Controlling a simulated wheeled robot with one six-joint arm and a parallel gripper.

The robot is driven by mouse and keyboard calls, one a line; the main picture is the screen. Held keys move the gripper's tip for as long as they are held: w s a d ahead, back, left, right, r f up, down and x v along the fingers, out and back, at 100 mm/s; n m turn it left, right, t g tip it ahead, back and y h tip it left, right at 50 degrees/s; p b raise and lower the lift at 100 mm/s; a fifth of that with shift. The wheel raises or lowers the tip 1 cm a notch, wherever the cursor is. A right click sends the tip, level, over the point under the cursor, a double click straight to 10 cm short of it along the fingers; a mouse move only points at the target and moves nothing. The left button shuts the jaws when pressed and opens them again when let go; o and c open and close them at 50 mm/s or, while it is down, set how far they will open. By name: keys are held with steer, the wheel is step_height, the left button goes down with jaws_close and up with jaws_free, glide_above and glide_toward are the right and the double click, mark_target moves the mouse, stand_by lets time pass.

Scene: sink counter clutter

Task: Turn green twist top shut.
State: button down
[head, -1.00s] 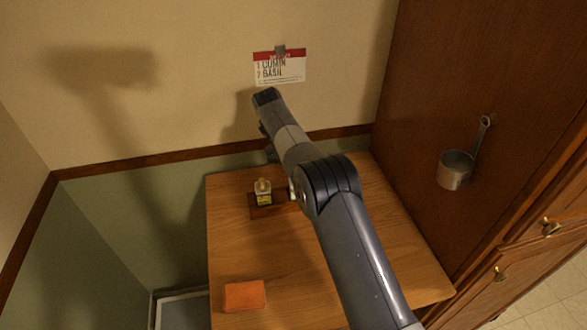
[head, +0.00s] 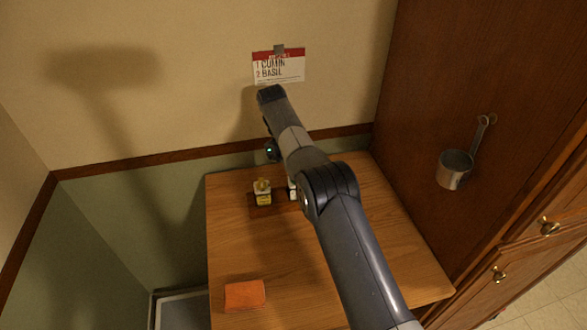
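A small jar (head: 263,198) with a pale yellow label and a brassy yellowish top stands upright at the back of the wooden counter. A second pale jar (head: 292,192) stands just right of it, mostly hidden behind my arm. I cannot make out a green top on either jar. My arm reaches over the counter, and its wrist hangs down behind the forearm, with a small green light showing on it. My gripper's fingers are hidden behind the arm, so their opening and any contact do not show.
The jars stand on a dark wooden base (head: 258,226). An orange sponge-like block (head: 245,295) lies at the front left of the counter (head: 240,255). A card reading cumin and basil (head: 279,68) hangs on the wall. A metal cup (head: 454,169) hangs on the right cabinet.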

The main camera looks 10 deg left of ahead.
stand_by(0.6)
steer(key=c, duration=1.4)
jaws_free()
steer(key=shift+c, duration=0.2)
